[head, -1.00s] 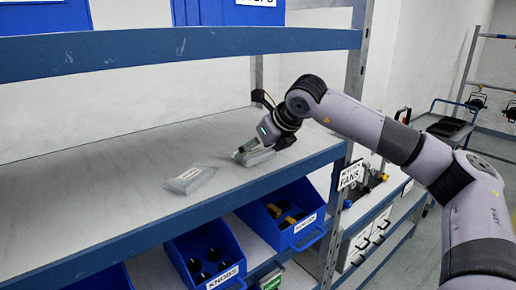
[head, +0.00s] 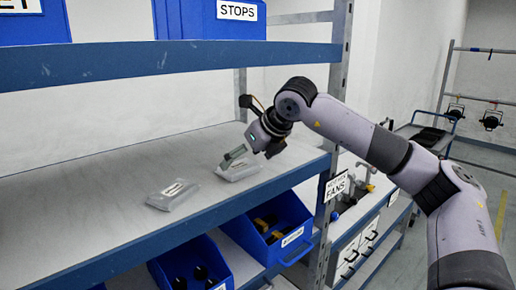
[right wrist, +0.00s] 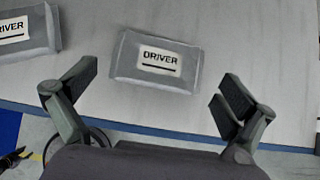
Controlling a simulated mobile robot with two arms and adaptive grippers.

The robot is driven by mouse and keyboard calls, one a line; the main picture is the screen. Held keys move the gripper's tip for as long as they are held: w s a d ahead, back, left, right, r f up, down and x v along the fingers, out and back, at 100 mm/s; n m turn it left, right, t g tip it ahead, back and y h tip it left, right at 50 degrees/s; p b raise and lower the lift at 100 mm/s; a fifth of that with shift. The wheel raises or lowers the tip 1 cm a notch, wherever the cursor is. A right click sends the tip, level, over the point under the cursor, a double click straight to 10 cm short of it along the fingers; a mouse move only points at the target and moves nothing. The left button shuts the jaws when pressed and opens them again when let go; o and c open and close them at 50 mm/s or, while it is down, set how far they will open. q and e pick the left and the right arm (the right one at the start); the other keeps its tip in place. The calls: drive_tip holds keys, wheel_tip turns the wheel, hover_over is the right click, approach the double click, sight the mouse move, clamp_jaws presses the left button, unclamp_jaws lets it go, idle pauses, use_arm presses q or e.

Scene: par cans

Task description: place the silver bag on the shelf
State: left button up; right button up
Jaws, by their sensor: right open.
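A silver bag (head: 238,170) labelled DRIVER lies flat on the grey shelf (head: 85,208) near its right end; it also shows in the right wrist view (right wrist: 158,58). A second silver bag (head: 173,194) with a like label lies to its left; part of it shows in the right wrist view (right wrist: 28,32). My right gripper (head: 254,154) is open just above and behind the first bag. In the right wrist view its fingers (right wrist: 152,97) are spread wide with nothing between them, and the bag lies beyond their tips. My left gripper is not in view.
A blue upper beam (head: 160,62) runs above the shelf, with a STOPS bin (head: 237,12) on it. Blue bins (head: 268,228) stand below. A grey upright (head: 335,110) closes the right end. The shelf's left part is clear.

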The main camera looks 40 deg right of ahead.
drive_tip(key=b+v, duration=0.2)
drive_tip(key=v, duration=0.7)
drive_tip(key=shift+r+b, duration=0.15)
drive_tip(key=shift+b, duration=0.15)
drive_tip(key=shift+s, duration=0.15)
